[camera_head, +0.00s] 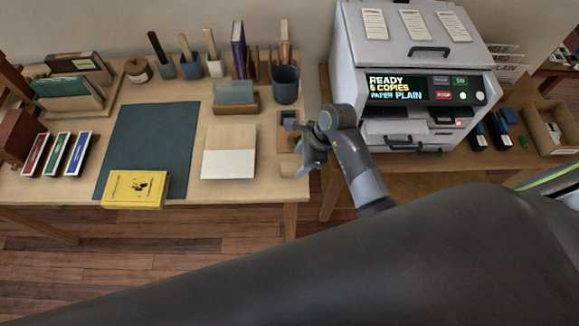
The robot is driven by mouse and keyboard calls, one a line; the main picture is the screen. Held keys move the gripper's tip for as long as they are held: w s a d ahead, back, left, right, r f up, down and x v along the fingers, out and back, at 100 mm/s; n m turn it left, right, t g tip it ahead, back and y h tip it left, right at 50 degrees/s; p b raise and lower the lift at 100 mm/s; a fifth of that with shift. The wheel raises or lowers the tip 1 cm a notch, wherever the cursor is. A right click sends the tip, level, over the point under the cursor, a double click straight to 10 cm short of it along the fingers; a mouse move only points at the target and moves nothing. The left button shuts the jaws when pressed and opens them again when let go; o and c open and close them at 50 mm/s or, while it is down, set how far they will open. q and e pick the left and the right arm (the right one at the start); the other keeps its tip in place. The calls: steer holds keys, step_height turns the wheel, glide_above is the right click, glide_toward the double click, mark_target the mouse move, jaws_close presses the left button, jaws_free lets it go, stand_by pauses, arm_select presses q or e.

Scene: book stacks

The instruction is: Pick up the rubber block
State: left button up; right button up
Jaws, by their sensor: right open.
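I cannot identify the rubber block for certain. A small pale tan piece (288,169) lies at the right front corner of the table, close below my right gripper; it is too small to tell what it is. My right gripper (294,148) is open, over the right edge of the table, with its jaws pointing left. It partly hides a small wooden tray (283,141) there. I cannot tell whether it touches anything. My left gripper is not in view.
A yellow book (134,190) overhangs the front edge of the table on a dark green mat (150,130). A pale board (229,150) lies mid-table. A dark cup (286,85) stands behind the gripper. A copier (412,60) stands to the right.

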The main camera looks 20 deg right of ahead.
mark_target(292, 166)
steer(key=x, duration=0.2)
steer(key=p+x, duration=0.1)
steer(key=x, duration=0.1)
steer(key=shift+w+a+r, duration=0.15)
steer(key=shift+w+a, duration=0.05)
steer(key=shift+a, duration=0.15)
steer(key=shift+a+f, duration=0.15)
steer(key=shift+f, duration=0.4)
steer(key=c, duration=1)
steer(key=shift+r+b, duration=0.45)
steer(key=shift+r, duration=4.55)
steer(key=shift+c, duration=0.3)
